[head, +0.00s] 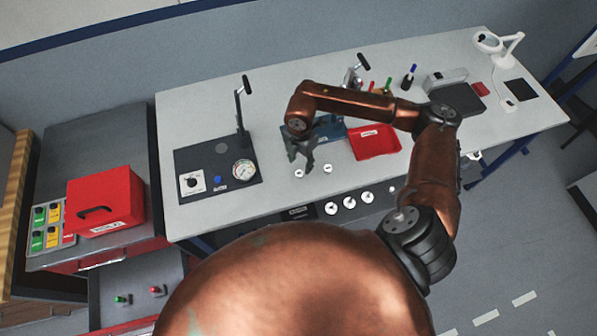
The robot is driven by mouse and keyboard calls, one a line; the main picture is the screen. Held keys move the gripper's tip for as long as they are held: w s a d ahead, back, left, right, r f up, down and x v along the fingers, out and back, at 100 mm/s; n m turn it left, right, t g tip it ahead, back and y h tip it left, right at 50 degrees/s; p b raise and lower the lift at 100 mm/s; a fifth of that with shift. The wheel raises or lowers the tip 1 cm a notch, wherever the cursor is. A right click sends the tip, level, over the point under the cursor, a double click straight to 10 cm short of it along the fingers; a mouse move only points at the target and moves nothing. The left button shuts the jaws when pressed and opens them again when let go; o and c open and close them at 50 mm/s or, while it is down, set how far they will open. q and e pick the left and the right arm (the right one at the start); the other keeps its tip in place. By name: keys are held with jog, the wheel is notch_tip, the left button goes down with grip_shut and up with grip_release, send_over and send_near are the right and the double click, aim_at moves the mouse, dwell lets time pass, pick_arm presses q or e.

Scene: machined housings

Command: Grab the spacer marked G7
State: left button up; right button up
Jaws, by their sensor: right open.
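Two small pale round pieces that look like spacers lie near the table's front edge, a left one (299,174) and a right one (328,168). Several more pale discs (349,203) sit in a row on a dark strip along the front; I cannot tell whether they are spacers or knobs. No G7 mark is readable on any of them. My right gripper (302,162) is open and points down just above the left piece, with nothing seen between its fingers. Whether it touches the piece is unclear. My left gripper is out of view.
A black panel with a gauge (243,169) and lever stands left on the light table (186,110). A red tray (374,143) and a blue fixture (331,128) are close to the gripper. A magnifier lamp (490,42) stands far right. A red box (104,200) is at left.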

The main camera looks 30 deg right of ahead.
aim_at(300, 173)
jog(key=shift+a+f, duration=0.2)
jog(key=shift+f, duration=1)
notch_tip(300, 173, down, 4)
jog(key=shift+d+f+p, duration=0.1)
jog(key=shift+f+p, duration=0.05)
jog(key=shift+p, duration=0.25)
jog(key=shift+c, duration=0.6)
grip_shut()
